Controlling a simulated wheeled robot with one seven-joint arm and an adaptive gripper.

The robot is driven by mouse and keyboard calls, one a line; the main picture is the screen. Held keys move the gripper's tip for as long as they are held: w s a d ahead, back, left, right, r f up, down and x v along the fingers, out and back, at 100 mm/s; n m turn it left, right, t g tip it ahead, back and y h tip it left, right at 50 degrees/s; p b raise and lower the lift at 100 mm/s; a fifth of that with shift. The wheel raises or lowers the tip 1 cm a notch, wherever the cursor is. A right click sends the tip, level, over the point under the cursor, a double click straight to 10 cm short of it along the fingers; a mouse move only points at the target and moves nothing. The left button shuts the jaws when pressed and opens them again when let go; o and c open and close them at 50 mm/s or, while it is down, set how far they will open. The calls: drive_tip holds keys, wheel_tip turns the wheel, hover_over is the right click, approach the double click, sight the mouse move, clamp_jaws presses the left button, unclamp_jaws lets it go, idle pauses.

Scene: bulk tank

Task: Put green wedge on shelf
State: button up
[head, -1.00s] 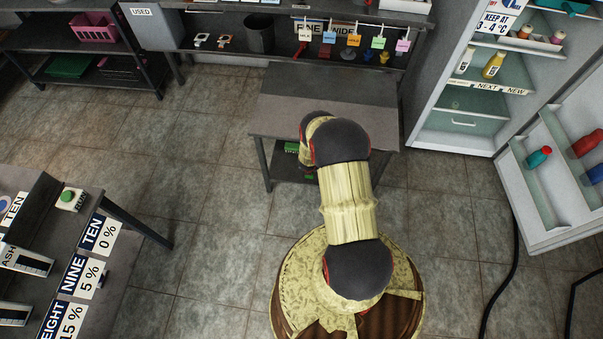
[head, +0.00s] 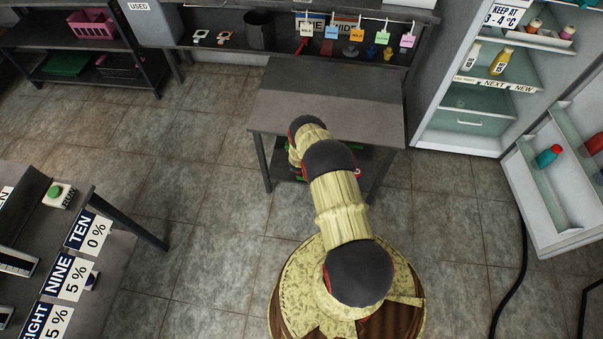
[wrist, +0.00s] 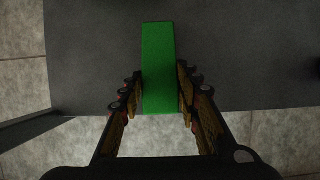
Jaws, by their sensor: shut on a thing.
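The green wedge (wrist: 159,45) shows in the wrist view as a long bright green block. My gripper (wrist: 160,78) is shut on it, with one finger on each long side. The wedge's far part lies over a dark grey surface (wrist: 235,65), and its near end reaches past that surface's front edge over floor tiles. I cannot tell whether it touches the surface. In the head view my arm reaches to the front of a grey table (head: 330,100) with a lower shelf (head: 372,165).
An open fridge (head: 470,100) stands right of the table, its door (head: 560,190) swung out. A back bench (head: 290,45) holds a dark bin (head: 260,30) and hanging coloured tags. A bench with number labels (head: 75,270) is at lower left. Floor between is clear.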

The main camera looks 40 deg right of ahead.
idle(0.3)
drive_tip(key=o, duration=1.2)
drive_tip(key=p+v, duration=0.6)
drive_tip(key=v, duration=0.6)
drive_tip(key=shift+s, duration=0.1)
